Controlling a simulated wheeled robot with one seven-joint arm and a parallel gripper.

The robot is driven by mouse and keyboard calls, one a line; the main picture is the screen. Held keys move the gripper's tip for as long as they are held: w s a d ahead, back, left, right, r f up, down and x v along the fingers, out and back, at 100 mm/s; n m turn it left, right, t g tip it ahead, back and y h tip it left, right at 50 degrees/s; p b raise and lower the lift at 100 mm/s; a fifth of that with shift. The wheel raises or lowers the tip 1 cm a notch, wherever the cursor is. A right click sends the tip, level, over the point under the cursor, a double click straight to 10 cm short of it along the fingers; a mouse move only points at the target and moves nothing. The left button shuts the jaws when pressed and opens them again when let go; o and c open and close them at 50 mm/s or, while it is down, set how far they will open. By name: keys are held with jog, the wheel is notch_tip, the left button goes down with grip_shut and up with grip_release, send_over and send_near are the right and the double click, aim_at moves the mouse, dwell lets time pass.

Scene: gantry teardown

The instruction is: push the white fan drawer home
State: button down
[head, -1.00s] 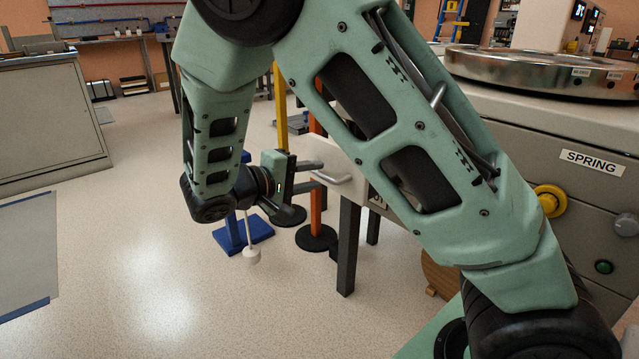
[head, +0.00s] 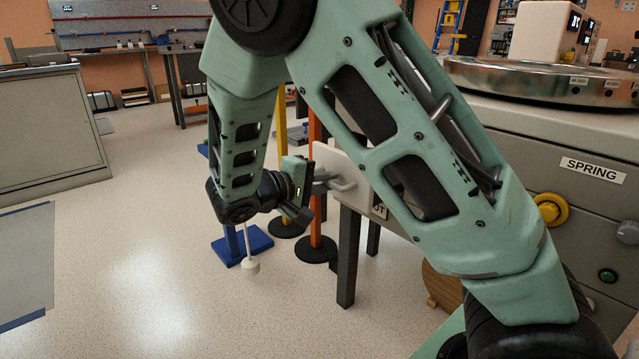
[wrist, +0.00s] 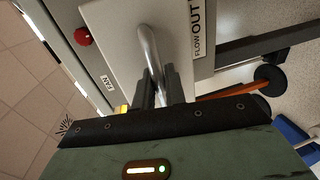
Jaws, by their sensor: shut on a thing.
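The white fan drawer (head: 328,158) shows its pale front panel at the side of the machine, partly hidden by my arm. It also shows in the wrist view (wrist: 115,30), where its face fills the upper middle. Its metal bar handle (head: 345,185) stands out from the front and shows in the wrist view (wrist: 149,45). My gripper (head: 322,182) is at the handle, its dark fingers (wrist: 161,88) on either side of the bar and shut on it. How far the drawer stands out is hard to tell behind my arm.
A "FLOW OUT" label (wrist: 197,28) is beside the drawer. Yellow (head: 282,125) and orange (head: 315,130) posts on round black bases stand behind my gripper. A blue stand (head: 243,246) is on the floor below. Open floor lies to the left.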

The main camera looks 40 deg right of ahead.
jog(key=d, duration=1.1)
jog(key=shift+w+d, duration=0.1)
jog(key=shift+w, duration=0.1)
jog(key=c, duration=1.6)
grip_release()
jog(key=shift+d, duration=0.1)
jog(key=shift+o, duration=0.2)
jog(key=shift+r+p, duration=0.1)
jog(key=shift+p, duration=0.2)
jog(key=a+r+p, duration=0.3)
jog(key=a+p, duration=0.3)
jog(key=a, duration=1.1)
jog(key=shift+s, duration=0.3)
jog(key=shift+a, duration=0.1)
